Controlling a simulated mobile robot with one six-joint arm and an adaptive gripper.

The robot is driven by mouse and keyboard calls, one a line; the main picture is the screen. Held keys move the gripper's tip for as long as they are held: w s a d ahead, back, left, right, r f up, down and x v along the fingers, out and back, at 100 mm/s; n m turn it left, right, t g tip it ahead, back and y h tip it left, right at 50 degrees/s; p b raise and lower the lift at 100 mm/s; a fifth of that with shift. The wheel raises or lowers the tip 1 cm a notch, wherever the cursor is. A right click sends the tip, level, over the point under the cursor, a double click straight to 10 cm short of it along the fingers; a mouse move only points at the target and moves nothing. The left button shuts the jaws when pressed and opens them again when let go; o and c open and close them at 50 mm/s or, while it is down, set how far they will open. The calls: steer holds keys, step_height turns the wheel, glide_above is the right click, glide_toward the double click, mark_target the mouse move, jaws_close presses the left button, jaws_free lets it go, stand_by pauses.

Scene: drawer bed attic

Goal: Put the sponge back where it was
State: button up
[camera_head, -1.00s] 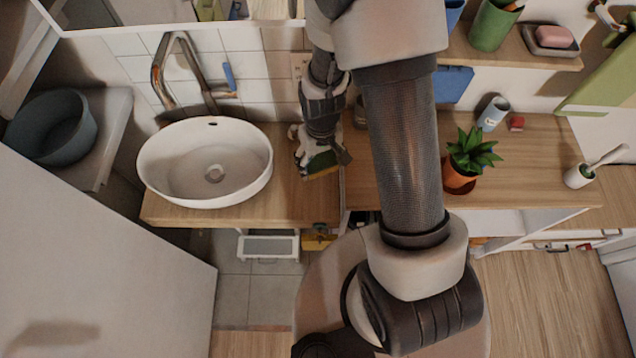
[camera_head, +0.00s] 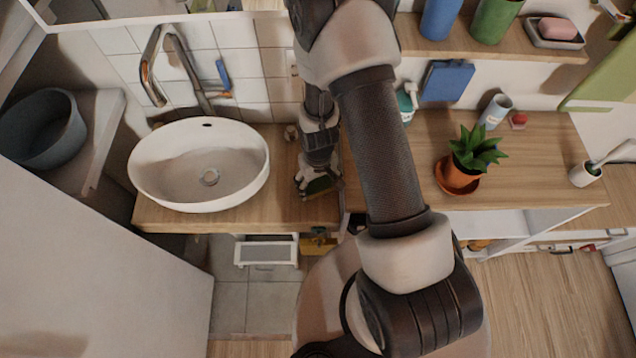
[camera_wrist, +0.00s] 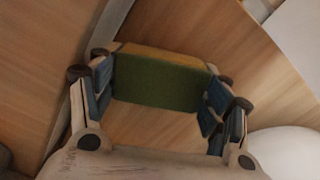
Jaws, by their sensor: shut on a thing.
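My gripper (camera_head: 318,186) points down at the right end of the wooden counter by the sink. In the wrist view, my gripper (camera_wrist: 160,85) has its blue-padded fingers on the two ends of a sponge (camera_wrist: 158,82). The sponge is green on one face with a yellow edge.
A white oval sink (camera_head: 200,185) stands left of my gripper. To the right, the wooden counter (camera_head: 400,150) holds a potted plant (camera_head: 462,170), a cup (camera_head: 494,112) and a toothbrush holder (camera_head: 585,175). A teal bottle (camera_head: 404,106) stands behind my arm. A shelf (camera_head: 480,45) hangs above.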

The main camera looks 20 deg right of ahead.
steer(key=shift+f, duration=0.25)
steer(key=o, duration=0.5)
steer(key=shift+r, duration=0.1)
steer(key=shift+r, duration=0.1)
